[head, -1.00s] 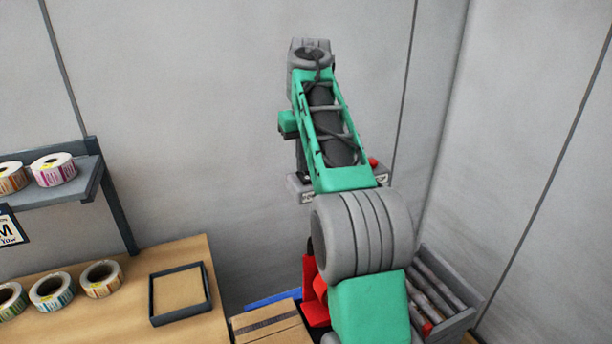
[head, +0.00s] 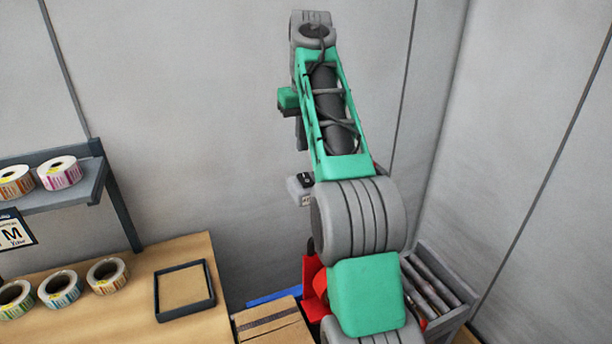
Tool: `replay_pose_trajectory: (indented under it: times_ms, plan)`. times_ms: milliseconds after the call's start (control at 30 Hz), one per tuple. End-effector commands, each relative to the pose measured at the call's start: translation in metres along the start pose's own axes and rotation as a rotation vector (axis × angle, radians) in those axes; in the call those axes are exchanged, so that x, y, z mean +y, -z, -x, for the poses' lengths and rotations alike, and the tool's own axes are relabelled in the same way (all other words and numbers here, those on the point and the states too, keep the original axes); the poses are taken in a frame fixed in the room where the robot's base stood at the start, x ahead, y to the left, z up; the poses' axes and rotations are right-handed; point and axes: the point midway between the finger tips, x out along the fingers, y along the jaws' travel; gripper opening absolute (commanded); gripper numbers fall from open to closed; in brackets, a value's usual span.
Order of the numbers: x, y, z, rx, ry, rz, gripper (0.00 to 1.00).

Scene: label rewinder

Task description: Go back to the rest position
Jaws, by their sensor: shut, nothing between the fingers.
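My own green and grey arm (head: 338,135) rises through the middle of the head view, its upper part in front of the back wall. Only a short grey part below a green block shows left of the arm, and I cannot make out any fingers there. My gripper is hidden behind the arm links. I see nothing held.
Label rolls (head: 60,288) stand on the wooden table (head: 120,325) beside a shallow black-rimmed tray (head: 185,314). More rolls (head: 60,172) sit on the shelf (head: 60,196). A cardboard box (head: 275,327), a grey machine (head: 299,190) and a roller unit (head: 452,310) are near my arm.

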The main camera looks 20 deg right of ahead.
Motion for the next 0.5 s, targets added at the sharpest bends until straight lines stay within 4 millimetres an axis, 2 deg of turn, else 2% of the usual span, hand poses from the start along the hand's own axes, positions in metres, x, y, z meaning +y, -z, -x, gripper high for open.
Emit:
replay_pose_trajectory:
  times_ms: [367, 500]
  plan:
    - [-0.001, 0.0, 0.001, 0.0, -0.001, 0.0, 0.0]
    - [-0.011, -0.012, 0.0, 0.017, -0.012, 0.003, 0.0]
